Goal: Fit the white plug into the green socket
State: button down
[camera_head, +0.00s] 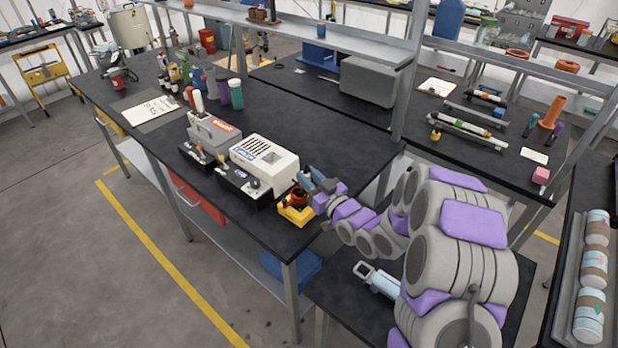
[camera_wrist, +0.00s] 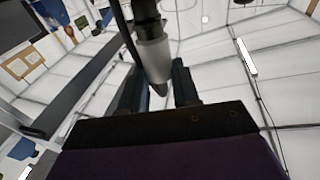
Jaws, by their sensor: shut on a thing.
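My gripper (camera_head: 311,179) is over the front right part of the long black bench, beside the right end of a white boxy device (camera_head: 264,164). In the wrist view its two dark fingers (camera_wrist: 158,88) are on either side of a whitish-grey cylinder, the white plug (camera_wrist: 154,58). A dark cable or stem rises from the plug's upper end. The gripper is shut on it. The plug cannot be made out in the head view. I cannot pick out the green socket in either view.
A yellow holder with a red part (camera_head: 297,207) stands just below my gripper at the bench edge. Several bottles and a teal cylinder (camera_head: 236,94) stand farther back. The bench behind the device is clear.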

jog(key=shift+a, duration=1)
jog(key=shift+a, duration=0.2)
jog(key=shift+a, duration=0.35)
jog(key=shift+d, duration=0.5)
jog(key=shift+f, duration=1.4)
jog(key=c, duration=0.8)
grip_release()
jog(key=shift+o, duration=0.2)
